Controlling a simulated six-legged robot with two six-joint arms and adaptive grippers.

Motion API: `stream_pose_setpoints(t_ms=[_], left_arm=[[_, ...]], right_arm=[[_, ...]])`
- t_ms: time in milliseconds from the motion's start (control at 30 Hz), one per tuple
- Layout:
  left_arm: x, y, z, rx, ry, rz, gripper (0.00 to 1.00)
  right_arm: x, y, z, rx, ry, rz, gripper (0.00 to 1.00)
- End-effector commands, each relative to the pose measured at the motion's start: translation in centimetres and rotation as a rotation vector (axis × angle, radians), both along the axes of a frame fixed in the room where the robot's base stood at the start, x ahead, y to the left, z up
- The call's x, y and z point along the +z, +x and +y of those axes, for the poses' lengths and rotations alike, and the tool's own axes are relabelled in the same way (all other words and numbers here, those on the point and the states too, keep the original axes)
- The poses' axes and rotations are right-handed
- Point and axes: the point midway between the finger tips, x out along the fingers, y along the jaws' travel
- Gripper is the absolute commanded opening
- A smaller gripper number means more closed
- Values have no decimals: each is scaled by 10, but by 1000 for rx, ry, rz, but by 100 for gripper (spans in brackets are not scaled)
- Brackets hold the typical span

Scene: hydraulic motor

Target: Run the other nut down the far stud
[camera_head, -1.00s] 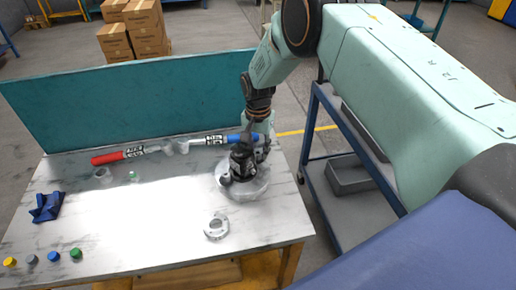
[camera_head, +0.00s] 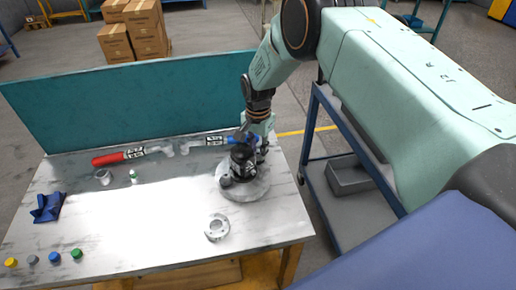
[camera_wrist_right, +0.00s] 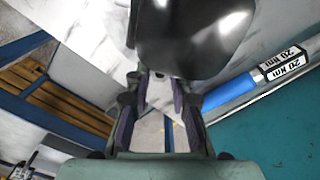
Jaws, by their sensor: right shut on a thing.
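The dark hydraulic motor (camera_head: 241,158) stands upright on a pale round base (camera_head: 248,191) at the right of the table. My right gripper (camera_head: 262,150) reaches down at its far right side, close against it. In the right wrist view the motor's glossy dark body (camera_wrist_right: 195,35) fills the top, just beyond the fingers (camera_wrist_right: 160,82). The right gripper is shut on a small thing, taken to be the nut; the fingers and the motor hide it. The far stud cannot be made out. My left gripper is out of view.
A metal ring (camera_head: 217,228) lies in front. A teal panel (camera_head: 120,110) closes the back. The table's middle is clear.

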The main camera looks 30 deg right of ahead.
Motion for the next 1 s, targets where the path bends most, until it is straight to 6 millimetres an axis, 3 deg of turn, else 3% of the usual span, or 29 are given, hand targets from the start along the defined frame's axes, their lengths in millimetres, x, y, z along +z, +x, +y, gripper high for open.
stream_pose_setpoints(t_ms=[300,667,1000], left_arm=[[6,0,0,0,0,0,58],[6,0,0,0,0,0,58],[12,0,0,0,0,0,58]], right_arm=[[0,0,0,-284,0,1,0],[0,0,0,-319,0,1,0],[-1,0,0,-655,0,1,0]])
